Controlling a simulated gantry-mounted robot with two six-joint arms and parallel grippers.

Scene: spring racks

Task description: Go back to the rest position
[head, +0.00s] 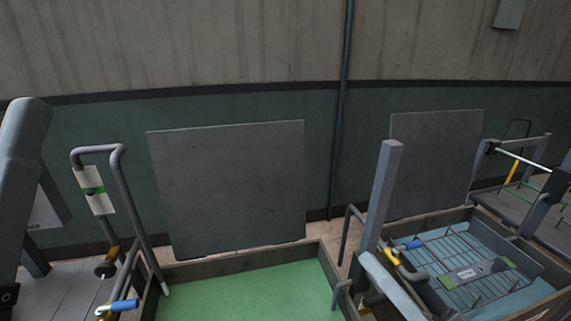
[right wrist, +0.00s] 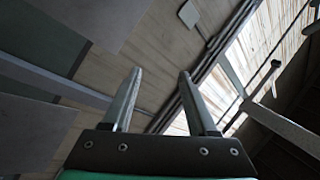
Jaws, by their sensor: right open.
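My right gripper (right wrist: 158,75) shows in the right wrist view. Its two grey fingers stand well apart with nothing between them, rising from a dark bolted bar. They point toward the upper wall and bright roof area, clear of any object. In the head view I cannot pick out the right gripper's fingers with certainty. My left gripper does not show in either view.
A green-floored bin (head: 245,290) stands front centre, with a grey panel (head: 228,188) behind it. A bent pipe frame (head: 122,190) stands left. At right, a blue-floored bin (head: 540,290) holds a wire rack (head: 440,258). A grey post (head: 384,195) rises between them.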

